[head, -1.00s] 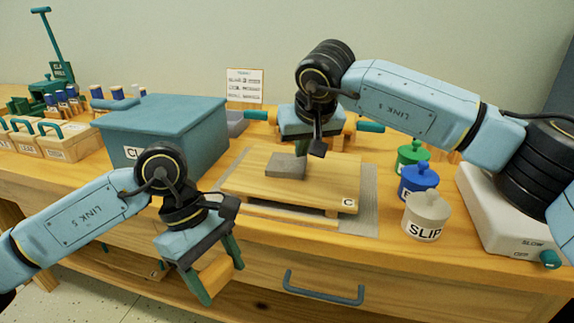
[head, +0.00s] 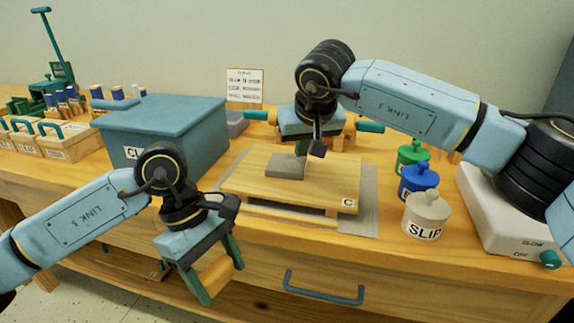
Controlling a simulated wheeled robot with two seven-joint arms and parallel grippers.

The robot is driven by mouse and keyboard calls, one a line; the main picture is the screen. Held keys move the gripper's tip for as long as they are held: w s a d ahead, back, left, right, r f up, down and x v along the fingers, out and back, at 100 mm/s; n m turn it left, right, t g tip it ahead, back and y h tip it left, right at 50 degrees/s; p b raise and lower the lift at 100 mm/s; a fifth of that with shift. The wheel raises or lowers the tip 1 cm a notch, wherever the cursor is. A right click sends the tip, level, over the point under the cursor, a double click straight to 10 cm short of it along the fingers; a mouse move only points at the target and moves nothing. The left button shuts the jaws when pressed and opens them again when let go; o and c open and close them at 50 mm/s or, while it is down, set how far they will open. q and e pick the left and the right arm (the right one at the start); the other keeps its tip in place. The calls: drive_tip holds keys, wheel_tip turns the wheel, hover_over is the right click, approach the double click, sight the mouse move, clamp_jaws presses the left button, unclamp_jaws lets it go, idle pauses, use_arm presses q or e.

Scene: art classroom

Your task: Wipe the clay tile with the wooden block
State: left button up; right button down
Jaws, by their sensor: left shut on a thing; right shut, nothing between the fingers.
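The clay tile (head: 285,168) is a flat grey square lying on a low wooden board (head: 255,187) marked C. My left gripper (head: 219,281) is shut on the wooden block (head: 214,273), a pale piece held between its green fingers. It hangs in front of the bench's front edge, left of and nearer than the board, apart from the tile. My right gripper (head: 301,152) is shut and empty, pointing down at the tile's far edge. Its fingertips are partly hidden, and I cannot tell whether they touch the tile.
A rolling pin (head: 371,127) lies behind my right gripper. A large blue-grey box (head: 170,115) stands left of the board. Green (head: 412,155), blue (head: 418,180) and white SLIP (head: 426,213) jars stand to its right, near a white device (head: 490,215). A drawer handle (head: 322,290) projects below.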

sight(302, 163)
use_arm(q)
drive_tip(key=shift+f, duration=0.2)
use_arm(e)
drive_tip(key=shift+f, duration=0.5)
